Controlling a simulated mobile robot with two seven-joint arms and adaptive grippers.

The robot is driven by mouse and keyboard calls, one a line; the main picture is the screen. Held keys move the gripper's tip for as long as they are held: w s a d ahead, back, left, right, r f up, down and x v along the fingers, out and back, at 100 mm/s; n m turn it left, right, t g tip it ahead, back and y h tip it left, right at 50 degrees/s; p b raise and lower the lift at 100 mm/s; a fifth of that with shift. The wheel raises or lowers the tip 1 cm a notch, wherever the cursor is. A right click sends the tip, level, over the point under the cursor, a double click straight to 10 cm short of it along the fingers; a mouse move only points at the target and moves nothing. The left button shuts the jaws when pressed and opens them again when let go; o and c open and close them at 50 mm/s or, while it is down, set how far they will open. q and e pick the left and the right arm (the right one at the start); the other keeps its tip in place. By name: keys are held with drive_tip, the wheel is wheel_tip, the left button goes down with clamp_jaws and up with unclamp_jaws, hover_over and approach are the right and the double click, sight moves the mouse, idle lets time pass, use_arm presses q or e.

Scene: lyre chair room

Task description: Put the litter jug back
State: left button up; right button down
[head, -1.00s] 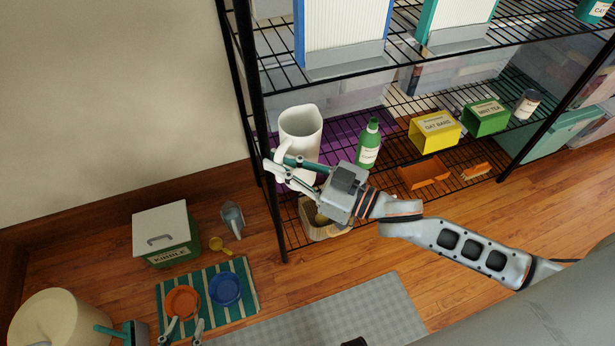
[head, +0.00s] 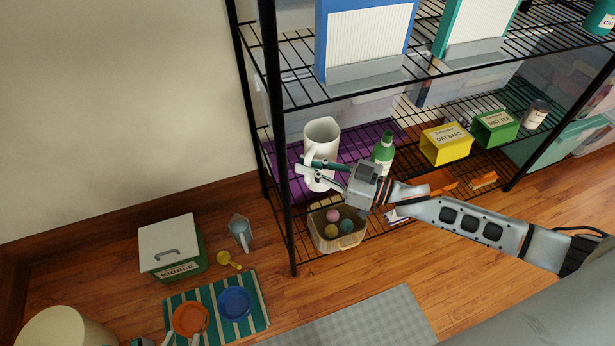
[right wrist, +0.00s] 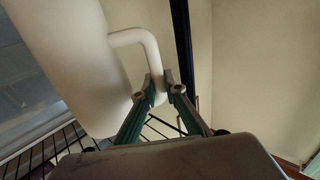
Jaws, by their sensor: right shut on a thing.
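The litter jug, a white pitcher (head: 321,146), is upright at the left end of the wire rack's lower shelf, over a purple patch. Whether its base rests on the shelf or hangs just above is hard to tell. My right gripper (head: 306,167) reaches in from the right and is shut on the jug's handle. In the right wrist view, the fingertips (right wrist: 165,92) pinch the lower end of the white handle (right wrist: 147,48), beside the jug's body (right wrist: 75,65). My left gripper (head: 181,341) barely shows at the bottom edge, fingers apart and empty.
A green bottle (head: 384,153), yellow box (head: 446,145) and green box (head: 494,128) stand right of the jug. A black rack post (head: 280,150) is close on its left. A bin of balls (head: 337,238) sits below. A kibble box (head: 170,249) stands on the floor.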

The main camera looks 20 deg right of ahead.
sight(308, 182)
wheel_tip(308, 182, down, 4)
drive_tip(key=shift+r+b, duration=0.1)
drive_tip(key=shift+b, duration=0.6)
drive_tip(key=shift+f, duration=0.3)
drive_tip(key=shift+r, duration=0.2)
drive_tip(key=shift+f, duration=0.25)
drive_tip(key=c, duration=2.1)
unclamp_jaws()
use_arm(q)
drive_tip(key=shift+w+d, duration=0.1)
drive_tip(key=shift+d, duration=0.25)
